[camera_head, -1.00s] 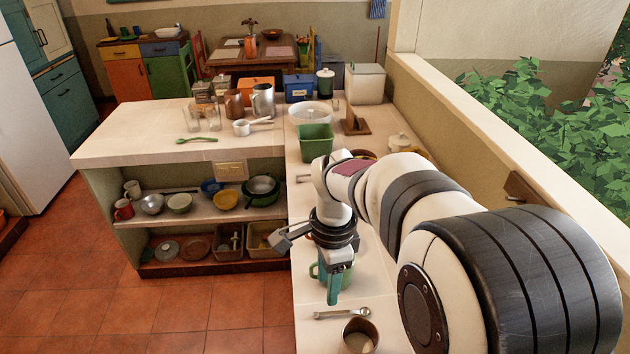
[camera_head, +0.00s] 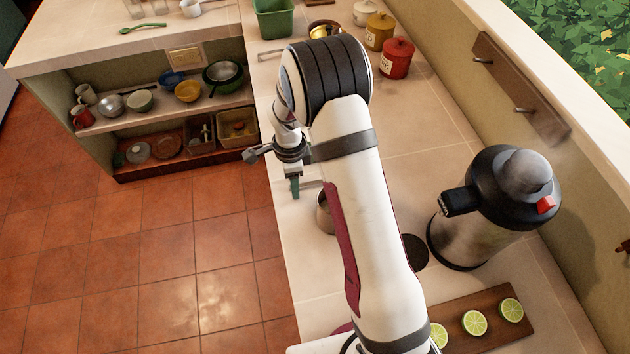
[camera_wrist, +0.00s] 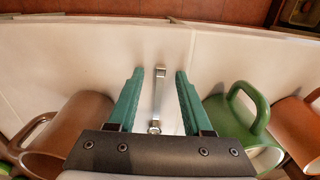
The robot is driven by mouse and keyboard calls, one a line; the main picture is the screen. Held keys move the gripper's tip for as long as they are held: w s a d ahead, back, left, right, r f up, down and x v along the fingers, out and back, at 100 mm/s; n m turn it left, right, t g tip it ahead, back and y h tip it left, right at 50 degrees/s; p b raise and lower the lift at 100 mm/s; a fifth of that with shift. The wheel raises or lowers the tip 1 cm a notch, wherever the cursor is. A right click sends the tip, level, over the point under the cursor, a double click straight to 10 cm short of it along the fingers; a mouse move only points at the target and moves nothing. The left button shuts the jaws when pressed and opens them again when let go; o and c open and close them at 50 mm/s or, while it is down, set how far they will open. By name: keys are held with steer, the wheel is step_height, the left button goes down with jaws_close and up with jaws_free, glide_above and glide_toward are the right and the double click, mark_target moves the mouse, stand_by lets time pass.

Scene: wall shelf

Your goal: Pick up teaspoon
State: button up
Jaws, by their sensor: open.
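A thin metal utensil, which looks like the teaspoon (camera_wrist: 158,92), lies on the pale counter in the wrist view. It runs lengthwise between my gripper's fingers, its small rounded end nearer the palm. My gripper (camera_wrist: 160,74) is open, with one teal finger on each side of it and a gap to both. I cannot tell how far the fingertips are above the counter. In the head view my gripper (camera_head: 294,188) points down near the counter's left edge, and a short grey piece of the teaspoon (camera_head: 312,184) shows beside it.
The head view shows a large flask (camera_head: 470,225) and a board with lime slices (camera_head: 500,335) at right.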

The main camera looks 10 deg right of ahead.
jaws_close()
stand_by(0.4)
steer(key=s+a+r+m+t+y, duration=0.1)
steer(key=a+r+y, duration=0.1)
steer(key=r+y, duration=0.35)
steer(key=s+a+r+m+t+y, duration=0.1)
steer(key=a+r+t+y, duration=0.1)
steer(key=r, duration=0.6)
steer(key=w+d+r+m+t+y, duration=0.3)
steer(key=w+d+r+m+t, duration=0.2)
steer(key=w+d+r+t, duration=0.3)
step_height(320, 180, up, 3)
steer(key=shift+w+d+r+t, duration=0.1)
steer(key=shift+w+d+t, duration=0.3)
steer(key=shift+w+d, duration=0.5)
steer(key=shift+a+y, duration=0.1)
steer(key=shift+y, duration=0.15)
